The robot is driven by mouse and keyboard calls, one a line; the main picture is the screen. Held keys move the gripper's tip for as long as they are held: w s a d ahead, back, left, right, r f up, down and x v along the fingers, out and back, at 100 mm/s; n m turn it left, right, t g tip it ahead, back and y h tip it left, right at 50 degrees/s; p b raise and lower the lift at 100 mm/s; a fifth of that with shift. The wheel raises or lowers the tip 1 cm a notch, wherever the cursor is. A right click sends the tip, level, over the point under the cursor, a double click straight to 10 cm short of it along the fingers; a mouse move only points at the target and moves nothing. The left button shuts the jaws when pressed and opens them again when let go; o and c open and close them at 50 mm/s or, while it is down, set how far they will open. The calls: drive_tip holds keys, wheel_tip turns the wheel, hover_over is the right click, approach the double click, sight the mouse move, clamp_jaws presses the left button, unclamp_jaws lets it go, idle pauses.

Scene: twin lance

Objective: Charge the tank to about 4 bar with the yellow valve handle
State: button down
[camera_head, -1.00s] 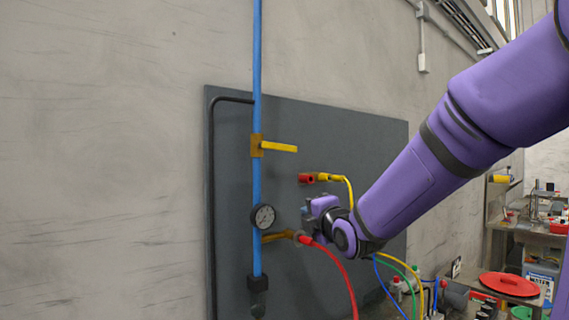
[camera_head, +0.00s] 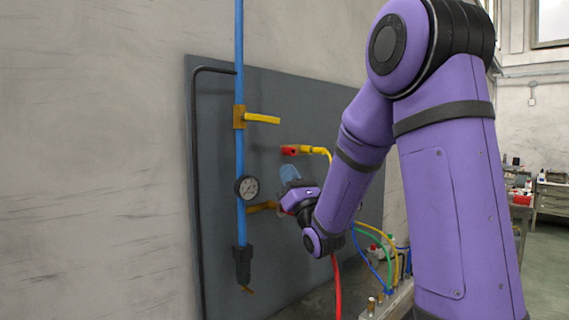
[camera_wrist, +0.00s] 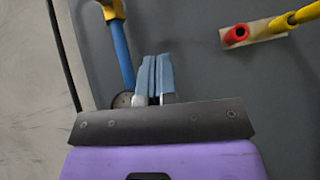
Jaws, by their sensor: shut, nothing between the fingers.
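The yellow valve handle (camera_head: 262,118) points right from a brass valve body on the blue vertical pipe (camera_head: 240,60) in the head view. The valve's lower part (camera_wrist: 113,9) shows at the top of the wrist view. A round gauge (camera_head: 246,187) with a white face sits lower on the pipe; its reading is too small to tell. My gripper (camera_head: 289,174) is right of the pipe, below the handle and apart from it. In the wrist view its blue-grey fingers (camera_wrist: 154,75) are together and empty, and they partly hide the gauge (camera_wrist: 122,101).
A red and yellow fitting (camera_head: 300,150) with a yellow hose sits just above my gripper. A brass branch (camera_head: 262,207) and a red hose (camera_head: 338,290) lie below it. Green and blue hoses (camera_head: 372,255) hang lower right.

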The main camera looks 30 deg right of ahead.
sight(261, 119)
drive_tip(key=w+r, duration=0.6)
drive_tip(key=r, duration=0.4)
